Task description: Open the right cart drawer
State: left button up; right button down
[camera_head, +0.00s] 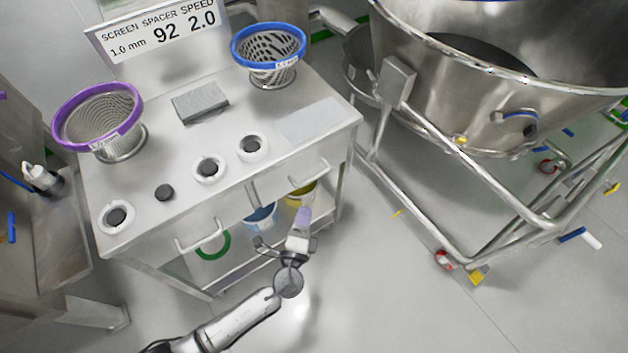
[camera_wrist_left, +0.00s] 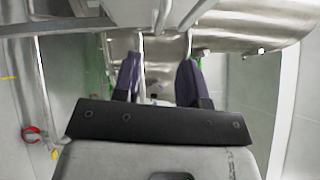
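The metal cart (camera_head: 180,165) has two front drawers with bar handles. The right drawer's handle (camera_head: 309,176) is on the right half of the front, and the left drawer's handle (camera_head: 201,238) is on the left half. Both drawers look shut. My left gripper (camera_head: 282,228) is in front of the cart, below the right handle in the picture and apart from it. Its two dark purple fingers are spread with nothing held between them, as the left wrist view (camera_wrist_left: 158,82) also shows. My right gripper is not in view.
The cart top holds a purple-rimmed screen (camera_head: 100,115), a blue-rimmed screen (camera_head: 268,55), a grey block (camera_head: 200,101) and several small round parts. A blue bucket (camera_head: 261,217) and a yellow bucket (camera_head: 301,194) stand below. A large steel bowl (camera_head: 470,90) on a wheeled frame is at right.

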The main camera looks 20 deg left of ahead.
aim_at(312, 178)
pick_arm(q)
jog(key=b+x, duration=0.1)
jog(key=x, duration=1)
jog(key=shift+c, duration=0.3)
grip_shut()
